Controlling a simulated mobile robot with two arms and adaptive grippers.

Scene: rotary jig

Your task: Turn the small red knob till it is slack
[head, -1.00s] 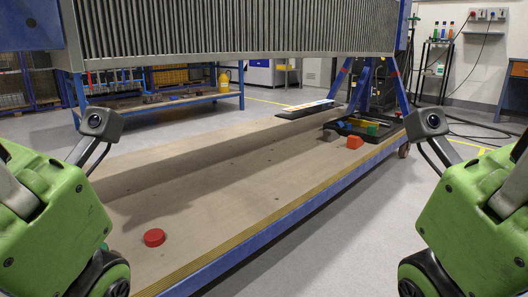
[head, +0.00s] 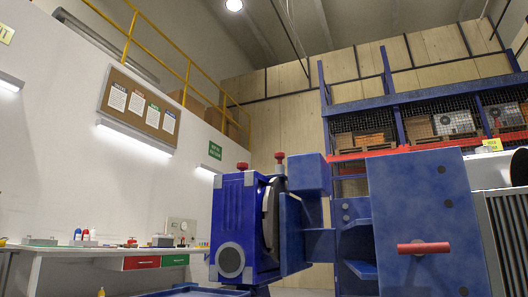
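A blue rotary jig stands in the lower middle, with a blue housing (head: 232,215) and a dark round plate edge on its right side. One small red knob (head: 242,166) sits on top of the housing at its left. Another small red knob (head: 280,157) stands upright a little to the right, by the plate. A larger red bar handle (head: 424,248) sticks out of the big blue panel (head: 415,205) at right. I cannot tell from here whether either knob is tight or slack. Neither of my grippers is in view.
A white workbench (head: 120,250) with a red drawer (head: 141,262), a green drawer (head: 175,260) and small items runs along the left wall. A blue rack (head: 400,100) with crates stands behind. A grey ribbed part (head: 508,225) is at the right edge.

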